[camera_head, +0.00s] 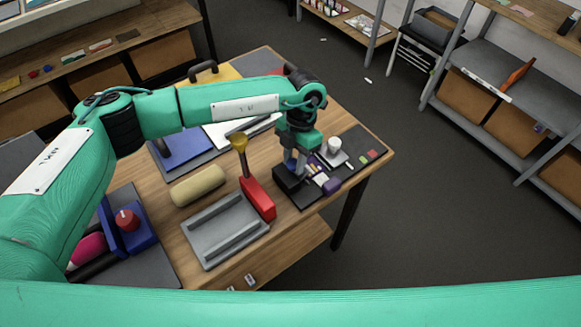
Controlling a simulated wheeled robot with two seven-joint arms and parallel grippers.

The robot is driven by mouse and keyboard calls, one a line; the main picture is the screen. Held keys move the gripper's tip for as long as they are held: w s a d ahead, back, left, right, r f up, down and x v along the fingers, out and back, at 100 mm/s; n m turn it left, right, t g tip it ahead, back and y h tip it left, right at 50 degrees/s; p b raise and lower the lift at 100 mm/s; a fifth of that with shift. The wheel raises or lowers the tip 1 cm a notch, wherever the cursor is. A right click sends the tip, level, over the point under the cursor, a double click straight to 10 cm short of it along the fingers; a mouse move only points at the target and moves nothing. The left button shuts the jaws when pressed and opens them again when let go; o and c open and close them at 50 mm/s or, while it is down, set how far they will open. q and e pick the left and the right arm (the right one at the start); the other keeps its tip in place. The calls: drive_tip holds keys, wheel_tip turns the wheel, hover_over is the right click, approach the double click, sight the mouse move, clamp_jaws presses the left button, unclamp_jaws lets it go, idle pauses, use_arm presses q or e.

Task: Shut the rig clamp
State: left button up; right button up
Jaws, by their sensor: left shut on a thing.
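The thing that looks most like the rig clamp is a red block (258,199) with an upright yellow-topped lever (239,148), beside a grey railed plate (222,252) on the wooden table. I cannot tell for sure that this is the clamp. My left gripper (297,167) points down to the right of the red block, over a dark mat (314,199). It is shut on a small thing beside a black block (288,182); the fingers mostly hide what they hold. My right gripper is not in view.
A beige roll (198,186) lies left of the lever. A white cup (334,145) and a purple piece (329,185) stand close to my left gripper. A blue block with a red knob (127,220) is at lower left.

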use_arm(q)
drive_tip(key=y+b, duration=0.1)
drive_tip(key=b, duration=0.1)
drive_tip(key=w+d+f+g+y+b, duration=0.1)
drive_tip(key=b, duration=0.1)
drive_tip(key=shift+d+g, duration=0.3)
drive_tip(key=shift+w+d+g+y+b, duration=0.35)
drive_tip(key=shift+g+y+b, duration=0.25)
drive_tip(key=shift+y+b, duration=0.25)
drive_tip(key=o, duration=1)
drive_tip(key=shift+c, duration=0.2)
drive_tip(key=shift+r, duration=0.1)
